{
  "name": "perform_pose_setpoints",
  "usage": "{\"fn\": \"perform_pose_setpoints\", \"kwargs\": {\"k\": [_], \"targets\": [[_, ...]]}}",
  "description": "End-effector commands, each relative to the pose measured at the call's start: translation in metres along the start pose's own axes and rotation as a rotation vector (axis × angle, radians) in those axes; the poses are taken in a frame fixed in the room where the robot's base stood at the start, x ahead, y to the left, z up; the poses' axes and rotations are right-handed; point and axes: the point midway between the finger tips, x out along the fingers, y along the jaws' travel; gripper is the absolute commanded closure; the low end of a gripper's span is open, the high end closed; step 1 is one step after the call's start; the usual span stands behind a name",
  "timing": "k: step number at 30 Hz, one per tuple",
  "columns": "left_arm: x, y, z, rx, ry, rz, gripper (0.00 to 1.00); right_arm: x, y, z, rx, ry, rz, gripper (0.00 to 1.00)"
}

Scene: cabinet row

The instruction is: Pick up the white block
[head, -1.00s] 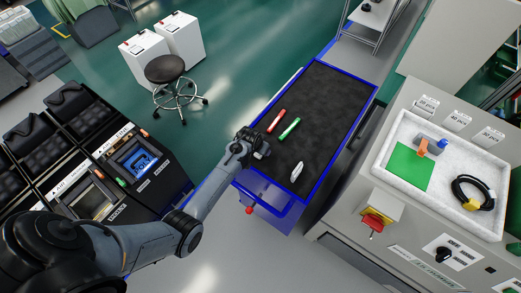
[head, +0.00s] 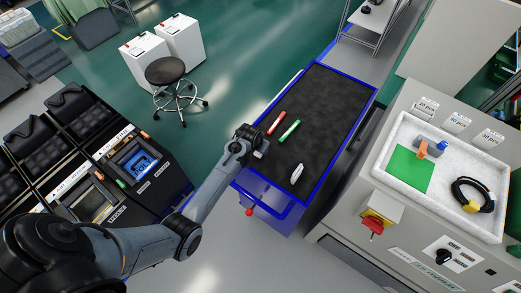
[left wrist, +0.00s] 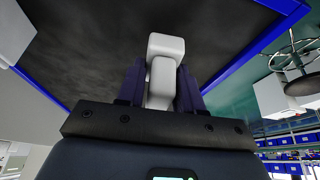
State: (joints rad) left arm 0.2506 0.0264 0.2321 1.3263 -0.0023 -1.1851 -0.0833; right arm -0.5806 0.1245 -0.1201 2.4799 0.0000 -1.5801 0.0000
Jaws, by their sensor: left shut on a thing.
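A white block (left wrist: 165,62) with rounded edges sits between the two dark fingers of my left gripper (left wrist: 160,88) in the left wrist view. The fingers are shut on it from both sides. In the head view my left gripper (head: 257,143) is over the near left part of the dark-topped table (head: 335,100), and the block in it is mostly hidden or too small to make out. A separate white piece (head: 297,173) lies on the table to the right of the gripper. My right gripper is not in view.
A red piece (head: 276,124) and a green piece (head: 289,131) lie on the table just beyond the gripper. A blue rim (head: 362,118) edges the table. A machine with a white tray (head: 477,152) stands at right, a round stool (head: 165,70) at upper left.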

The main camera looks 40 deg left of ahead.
Motion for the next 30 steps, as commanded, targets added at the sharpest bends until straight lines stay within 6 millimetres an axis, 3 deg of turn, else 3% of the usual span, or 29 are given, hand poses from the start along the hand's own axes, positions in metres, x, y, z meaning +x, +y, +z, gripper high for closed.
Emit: {"fn": "perform_pose_setpoints", "kwargs": {"k": [2, 9, 18, 30], "targets": [[-0.015, 0.000, -0.007, 0.001, 0.005, -0.001, 0.98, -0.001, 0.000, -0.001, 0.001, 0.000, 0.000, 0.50], [-0.038, 0.052, -0.023, 0.003, 0.004, 0.001, 0.98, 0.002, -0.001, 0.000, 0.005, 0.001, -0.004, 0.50], [-0.062, 0.099, -0.039, 0.002, 0.003, 0.000, 0.98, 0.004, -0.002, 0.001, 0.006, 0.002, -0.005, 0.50], [-0.071, 0.116, -0.044, 0.000, 0.001, 0.000, 0.98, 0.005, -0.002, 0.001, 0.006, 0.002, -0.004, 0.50]]}}
